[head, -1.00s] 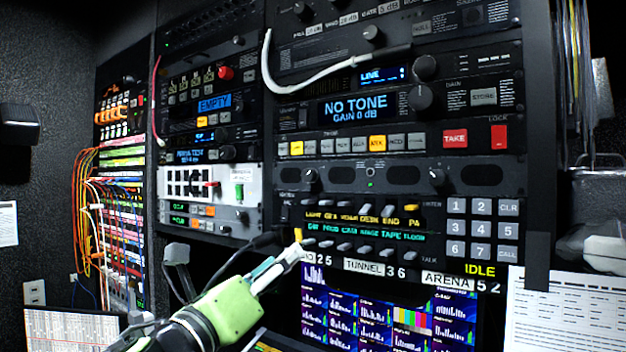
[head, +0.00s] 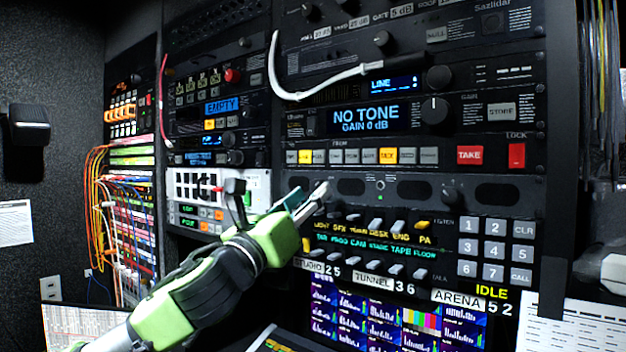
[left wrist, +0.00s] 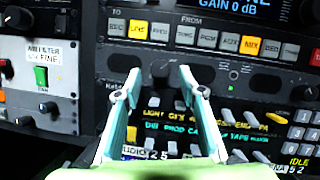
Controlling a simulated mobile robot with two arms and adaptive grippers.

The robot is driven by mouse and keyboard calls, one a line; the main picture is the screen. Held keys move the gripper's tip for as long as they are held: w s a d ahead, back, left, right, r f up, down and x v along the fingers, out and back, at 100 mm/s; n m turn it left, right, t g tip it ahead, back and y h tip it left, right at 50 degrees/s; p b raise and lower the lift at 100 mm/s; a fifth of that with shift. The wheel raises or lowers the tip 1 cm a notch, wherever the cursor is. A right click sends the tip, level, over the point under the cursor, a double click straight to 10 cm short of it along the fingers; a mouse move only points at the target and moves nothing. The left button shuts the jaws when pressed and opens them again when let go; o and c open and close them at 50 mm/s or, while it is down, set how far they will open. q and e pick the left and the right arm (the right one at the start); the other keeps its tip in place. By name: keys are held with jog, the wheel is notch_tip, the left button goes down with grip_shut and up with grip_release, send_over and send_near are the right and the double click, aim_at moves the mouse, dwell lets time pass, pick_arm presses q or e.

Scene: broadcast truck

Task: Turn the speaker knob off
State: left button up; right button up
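The speaker panel is a dark strip with oval grilles (head: 412,190), below the button row. A dark round knob (left wrist: 161,72) near its left end shows in the left wrist view, between my left fingertips; I cannot tell whether they touch it. In the head view this knob is mostly hidden by the fingers. A second dark knob (head: 450,196) sits further right on the same panel. The labels are too small to read. My left gripper (head: 308,196) is open and empty at the panel's left end; its fingers also show in the left wrist view (left wrist: 160,84). My right gripper is not in view.
Toggle switches (head: 375,226) and a number keypad (head: 495,248) lie just below the panel. Lit buttons (head: 389,155) run above it. A white panel (head: 258,187) adjoins at left. Monitor screens (head: 400,320) are below.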

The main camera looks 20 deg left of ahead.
pick_arm(q)
jog(key=shift+p+x, duration=0.3)
jog(key=shift+x, duration=0.85)
grip_shut()
jog(key=shift+n, duration=0.4)
